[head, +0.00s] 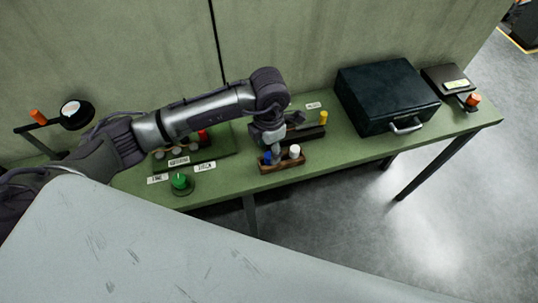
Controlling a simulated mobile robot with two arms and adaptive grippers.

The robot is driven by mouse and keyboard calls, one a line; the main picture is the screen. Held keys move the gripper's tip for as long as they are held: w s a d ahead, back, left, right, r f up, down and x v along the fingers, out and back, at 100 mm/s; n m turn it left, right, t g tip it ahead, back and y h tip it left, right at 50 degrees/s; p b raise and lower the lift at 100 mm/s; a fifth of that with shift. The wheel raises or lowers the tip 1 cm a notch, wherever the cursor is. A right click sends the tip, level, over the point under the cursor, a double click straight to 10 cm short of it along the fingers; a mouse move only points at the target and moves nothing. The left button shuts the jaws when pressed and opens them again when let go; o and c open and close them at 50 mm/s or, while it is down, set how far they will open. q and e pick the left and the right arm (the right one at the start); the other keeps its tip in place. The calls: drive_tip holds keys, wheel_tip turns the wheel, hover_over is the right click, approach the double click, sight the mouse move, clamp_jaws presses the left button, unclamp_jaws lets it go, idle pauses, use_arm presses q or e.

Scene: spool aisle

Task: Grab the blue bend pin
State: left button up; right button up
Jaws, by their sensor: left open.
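The blue bend pin (267,157) stands in a small brown wooden rack (284,166) at the front edge of the green table, beside a white pin (294,151). My left arm reaches in from the left and bends down over the rack. My left gripper (268,146) points down right above the blue pin and is open. Its fingers are small and partly hidden by the wrist, so I cannot tell whether they touch the pin. My right gripper is not in view.
A dark rack with a yellow pin (323,117) stands behind. A tray with a red piece (203,135) and several knobs lies left, with a green pin (181,182) in front. A black case (386,92) stands right. A pale surface (200,245) fills the foreground.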

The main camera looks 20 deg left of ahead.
sight(269, 154)
use_arm(q)
wheel_tip(269, 154, down, 3)
drive_tip(key=shift+r+p, duration=0.2)
drive_tip(key=shift+p, duration=0.2)
drive_tip(key=shift+f, duration=0.6)
clamp_jaws()
drive_tip(key=shift+r, duration=0.1)
